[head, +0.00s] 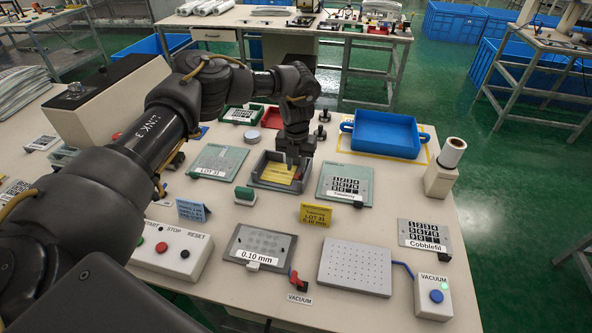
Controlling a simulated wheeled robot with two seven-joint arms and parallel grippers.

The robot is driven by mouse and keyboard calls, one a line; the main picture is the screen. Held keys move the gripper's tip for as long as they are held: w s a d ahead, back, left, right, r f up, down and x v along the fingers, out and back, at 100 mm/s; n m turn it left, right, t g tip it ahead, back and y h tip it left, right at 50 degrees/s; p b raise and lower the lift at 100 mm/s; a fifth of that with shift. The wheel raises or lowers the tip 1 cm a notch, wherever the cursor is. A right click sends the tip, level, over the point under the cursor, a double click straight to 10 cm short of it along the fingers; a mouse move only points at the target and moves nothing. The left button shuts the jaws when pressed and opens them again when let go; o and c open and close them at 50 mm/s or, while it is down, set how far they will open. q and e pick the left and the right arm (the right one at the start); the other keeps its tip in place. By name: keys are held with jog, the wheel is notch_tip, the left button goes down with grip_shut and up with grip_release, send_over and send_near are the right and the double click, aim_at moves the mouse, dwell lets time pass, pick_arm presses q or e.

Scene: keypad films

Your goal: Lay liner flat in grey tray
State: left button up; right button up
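The grey tray (272,186) sits near the middle of the table. A yellow liner (277,173) with dark print shows inside it and looks roughly flat, though its far right part is hidden behind my gripper. My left arm reaches in from the left, and my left gripper (294,160) points down over the tray at the liner's far right part. Its fingertips are small and dark here. I cannot tell whether they are open or shut, or whether they touch the liner. My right gripper is not in view.
A LOT 31 plate (217,160) stands left of the tray and a keypad plate (345,184) right of it. A yellow sign (315,214) stands in front. Behind are a blue bin (385,136) and dark posts. A perforated plate (355,267) and vacuum box (432,298) lie nearer.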

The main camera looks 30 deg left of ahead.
pick_arm(q)
notch_tip(320, 180, up, 8)
jog(key=b, duration=0.1)
jog(key=shift+r, duration=0.15)
dwell(0.5)
